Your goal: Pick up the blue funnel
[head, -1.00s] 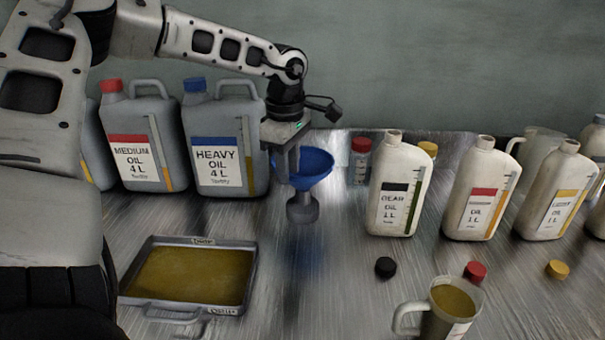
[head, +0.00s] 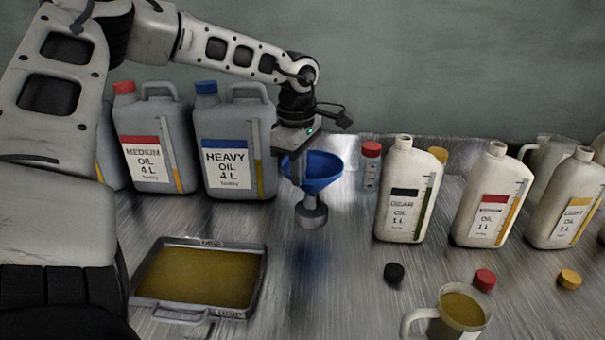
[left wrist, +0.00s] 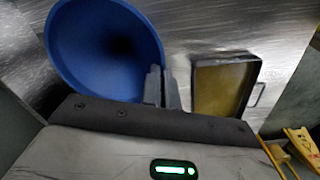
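The blue funnel (head: 322,172) is in the middle of the head view, its wide mouth up. A grey part (head: 312,213) shows below its cone. My left gripper (head: 299,180) points down at the funnel's left side. Its fingers are close together at the funnel's rim and look shut on it. In the left wrist view the funnel (left wrist: 100,45) fills the upper left, its rim against the fingers (left wrist: 162,88). The funnel seems to hang above the table, with a blurred blue reflection below. My right gripper is not in view.
Heavy oil (head: 235,140) and medium oil (head: 155,145) cans stand behind left. An oil-filled drip tray (head: 262,290) lies front left. White oil bottles (head: 405,190) stand right. A jug of oil (head: 447,325) and loose caps (head: 394,272) are front right. The table centre is clear.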

